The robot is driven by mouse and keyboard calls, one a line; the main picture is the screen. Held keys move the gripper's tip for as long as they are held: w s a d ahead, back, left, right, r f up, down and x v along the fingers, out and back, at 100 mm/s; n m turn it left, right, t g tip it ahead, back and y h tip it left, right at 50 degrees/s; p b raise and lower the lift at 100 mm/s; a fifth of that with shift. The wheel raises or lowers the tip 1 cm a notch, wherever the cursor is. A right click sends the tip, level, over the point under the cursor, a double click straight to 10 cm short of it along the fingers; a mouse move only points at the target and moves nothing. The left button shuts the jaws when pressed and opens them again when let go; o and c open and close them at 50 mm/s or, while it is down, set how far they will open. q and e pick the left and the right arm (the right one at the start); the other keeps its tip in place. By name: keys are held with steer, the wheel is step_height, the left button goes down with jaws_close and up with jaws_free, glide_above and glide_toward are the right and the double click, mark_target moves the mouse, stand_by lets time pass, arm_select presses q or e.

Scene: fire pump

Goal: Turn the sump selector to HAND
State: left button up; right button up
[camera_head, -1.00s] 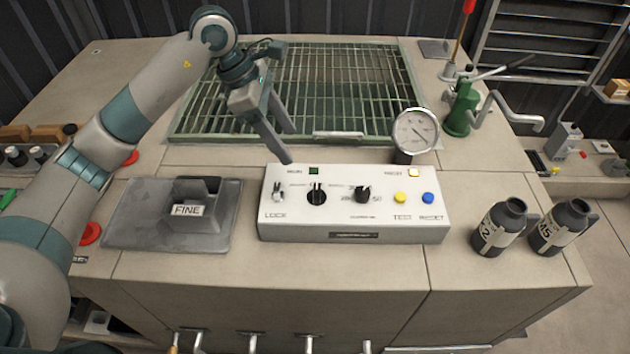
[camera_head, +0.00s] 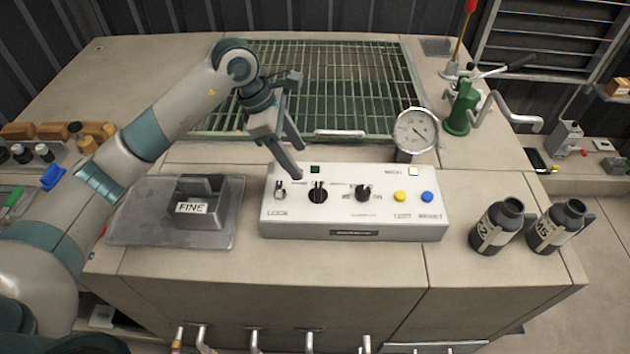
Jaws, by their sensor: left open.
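The white control box (camera_head: 330,222) stands on the bench in the middle of the head view. On its sloped top are a lock switch (camera_head: 280,190) at left, a black rotary selector (camera_head: 318,192), a second black knob (camera_head: 362,194), a yellow button (camera_head: 400,197) and a blue button (camera_head: 427,197). The lettering by the knobs is too small to read surely, so I cannot tell which position is HAND. My left gripper (camera_head: 298,160) is open and empty, its fingers pointing down above the box's back left edge, close to the black rotary selector. My right gripper is not in view.
A grey tray (camera_head: 140,228) with a block labelled FINE stands left of the box. A dial gauge (camera_head: 415,131) and a green hand pump (camera_head: 460,110) stand behind right. Two dark bottles (camera_head: 497,228) (camera_head: 557,228) stand at right. A green grating (camera_head: 330,80) lies behind.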

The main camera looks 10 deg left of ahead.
mark_target(317, 188)
arm_select(q)
steer(key=p+x, duration=0.3)
steer(key=x, duration=0.7)
steer(key=shift+d, duration=0.1)
steer(key=shift+p+x, duration=0.35)
steer(key=shift+x, duration=0.5)
steer(key=c, duration=1)
